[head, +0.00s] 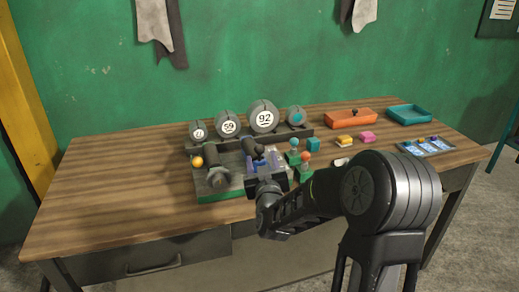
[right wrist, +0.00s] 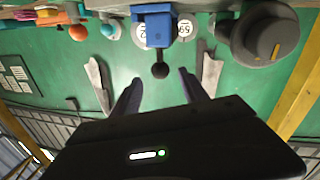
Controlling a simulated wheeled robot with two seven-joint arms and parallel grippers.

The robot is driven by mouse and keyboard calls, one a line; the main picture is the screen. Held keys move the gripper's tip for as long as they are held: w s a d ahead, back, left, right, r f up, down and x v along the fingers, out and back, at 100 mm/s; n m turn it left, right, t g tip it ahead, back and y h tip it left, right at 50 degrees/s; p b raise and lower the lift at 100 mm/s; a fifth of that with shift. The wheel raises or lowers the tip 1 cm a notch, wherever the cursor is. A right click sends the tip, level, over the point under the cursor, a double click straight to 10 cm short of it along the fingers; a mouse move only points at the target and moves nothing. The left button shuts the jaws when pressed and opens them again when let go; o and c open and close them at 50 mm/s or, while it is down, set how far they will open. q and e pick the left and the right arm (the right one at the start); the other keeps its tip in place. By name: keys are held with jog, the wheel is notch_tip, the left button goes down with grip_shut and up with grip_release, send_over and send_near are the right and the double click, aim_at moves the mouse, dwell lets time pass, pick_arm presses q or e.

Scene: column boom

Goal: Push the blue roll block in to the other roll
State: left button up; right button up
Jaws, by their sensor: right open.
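The blue roll block (right wrist: 158,31) is at the top middle of the right wrist view, with a dark knob (right wrist: 160,70) on its near side. In the head view the block (head: 264,164) is small and partly hidden by my right gripper (head: 269,181). The other roll, a thick dark grey cylinder (head: 215,177), lies to its left on the green base; it also shows at the right of the right wrist view (right wrist: 262,38). My right gripper's fingers (right wrist: 160,77) are open, one on each side of the knob; contact cannot be told. My left gripper is not in view.
Several round grey dials (head: 263,117) stand behind the rolls. An orange ball (head: 197,162) is at the left; small knobs (head: 294,144) stand at the right. An orange tray (head: 350,118) and a teal tray (head: 409,114) lie farther right. The wooden table's left side (head: 120,187) is clear.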

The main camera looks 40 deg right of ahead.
aim_at(260, 152)
jog(key=p+x, duration=0.1)
jog(key=x, duration=0.5)
jog(key=shift+w, duration=0.15)
grip_shut()
dwell(0.4)
dwell(0.9)
